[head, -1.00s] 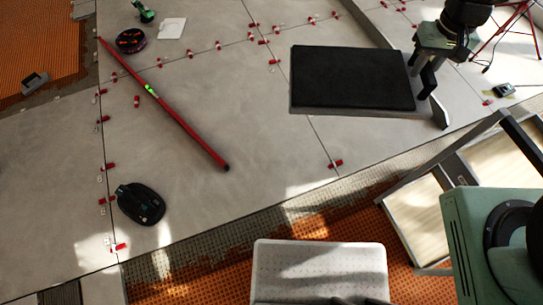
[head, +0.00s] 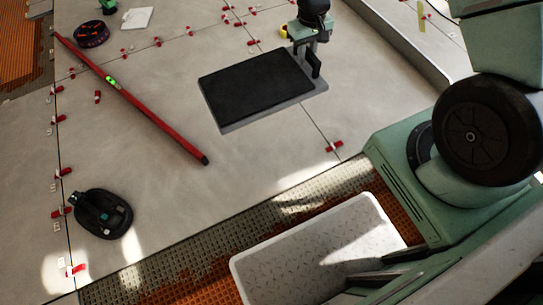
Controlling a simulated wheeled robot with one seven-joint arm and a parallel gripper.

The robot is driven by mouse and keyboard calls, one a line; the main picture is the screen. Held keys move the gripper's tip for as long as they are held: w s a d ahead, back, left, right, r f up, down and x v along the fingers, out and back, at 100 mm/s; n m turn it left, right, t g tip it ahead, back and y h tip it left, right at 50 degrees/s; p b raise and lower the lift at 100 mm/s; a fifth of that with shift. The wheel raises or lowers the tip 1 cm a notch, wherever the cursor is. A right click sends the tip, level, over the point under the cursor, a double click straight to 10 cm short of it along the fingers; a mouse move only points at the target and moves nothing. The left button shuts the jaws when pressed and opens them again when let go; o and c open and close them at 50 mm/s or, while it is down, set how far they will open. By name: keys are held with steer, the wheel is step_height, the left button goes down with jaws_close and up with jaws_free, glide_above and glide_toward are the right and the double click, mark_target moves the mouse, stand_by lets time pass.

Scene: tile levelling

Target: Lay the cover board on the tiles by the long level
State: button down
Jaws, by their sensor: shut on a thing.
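The cover board (head: 258,88), a black-topped rectangle with a grey edge, is over the large grey tiles (head: 160,180) right of the long level. I cannot tell whether its underside touches the tiles. My gripper (head: 312,62) is shut on the board's right end. The long red level (head: 140,106), with a green vial near its middle, lies slanted across the tiles to the left. A clear strip of tile lies between the level and the board.
Red levelling clips (head: 334,147) stand along the tile joints. A dark suction-cup tool (head: 103,214) lies at lower left, and a round black-and-red object (head: 91,34) at upper left. A white speckled box (head: 320,250) stands at the front by the orange matting (head: 190,289).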

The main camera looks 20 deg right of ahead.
steer(key=w+d+f+b, duration=0.1)
steer(key=f+b, duration=0.8)
steer(key=f, duration=0.6)
steer(key=w+d+f+b, duration=0.1)
steer(key=d+f+b, duration=0.1)
steer(key=f+b, duration=0.7)
steer(key=w+d+f+b, duration=0.1)
steer(key=f+b, duration=0.8)
steer(key=f, duration=1.3)
steer(key=shift+d+f+b, duration=0.3)
steer(key=shift+d+b, duration=0.1)
steer(key=shift+d, duration=0.05)
steer(key=shift+r, duration=0.1)
steer(key=c, duration=1.3)
jaws_free()
